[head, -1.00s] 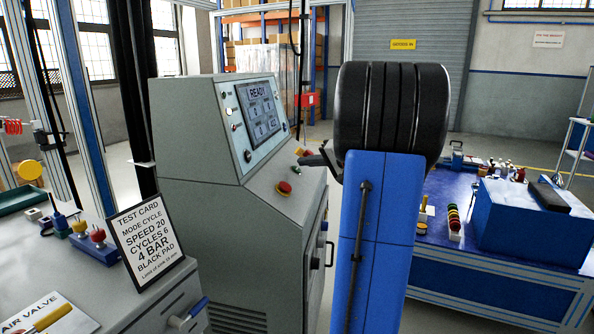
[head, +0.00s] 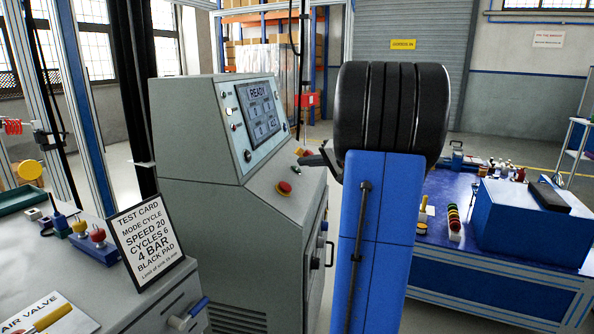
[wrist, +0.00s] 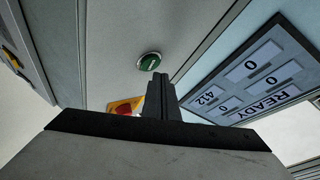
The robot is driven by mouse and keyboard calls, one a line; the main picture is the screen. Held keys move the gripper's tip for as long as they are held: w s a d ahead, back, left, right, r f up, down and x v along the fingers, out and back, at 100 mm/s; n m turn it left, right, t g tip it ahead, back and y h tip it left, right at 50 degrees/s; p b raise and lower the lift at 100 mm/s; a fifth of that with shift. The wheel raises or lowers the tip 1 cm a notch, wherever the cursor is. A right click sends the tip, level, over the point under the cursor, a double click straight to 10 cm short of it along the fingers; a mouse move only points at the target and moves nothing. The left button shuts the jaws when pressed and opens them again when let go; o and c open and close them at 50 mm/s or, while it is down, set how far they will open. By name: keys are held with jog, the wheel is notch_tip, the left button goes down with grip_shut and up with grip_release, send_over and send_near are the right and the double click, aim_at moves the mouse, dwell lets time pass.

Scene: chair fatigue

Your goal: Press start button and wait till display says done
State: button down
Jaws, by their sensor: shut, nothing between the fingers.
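The console display (head: 258,108) reads READY in the head view. It also shows upside down in the wrist view (wrist: 258,78), with READY and zeros on it. A green button (wrist: 150,62) sits on the console's sloped panel, just beyond my fingertips in the wrist view. My gripper (head: 304,160) is shut and empty, over the right part of the panel. The finger pair also shows in the wrist view (wrist: 163,85). Whether the fingertips touch the green button cannot be told. A red mushroom button (head: 284,187) is on the panel nearer the front.
A red and yellow part (wrist: 126,106) lies partly behind my fingers in the wrist view. A test card (head: 150,238) stands on the left bench. A blue bench (head: 500,290) with several items is at the right. My blue arm hides part of the console's right side.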

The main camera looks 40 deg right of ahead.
jog(key=shift+f, duration=0.1)
dwell(0.3)
jog(key=shift+w+a+f, duration=0.15)
jog(key=shift+w+f, duration=0.05)
jog(key=shift+f, duration=0.05)
jog(key=shift+w+a+f, duration=0.1)
jog(key=shift+w+f, duration=0.05)
jog(key=shift+f, duration=0.15)
dwell(0.9)
jog(key=shift+r, duration=0.1)
jog(key=shift+s+d+r, duration=0.25)
jog(key=shift+s+r, duration=0.15)
jog(key=shift+r, duration=0.2)
jog(key=shift+r, duration=0.1)
jog(key=r, duration=0.1)
jog(key=s+d+r, duration=0.1)
jog(key=s+r, duration=0.1)
jog(key=r, duration=0.1)
jog(key=shift+s+d, duration=0.1)
jog(key=shift+d, duration=0.15)
dwell(0.4)
dwell(0.8)
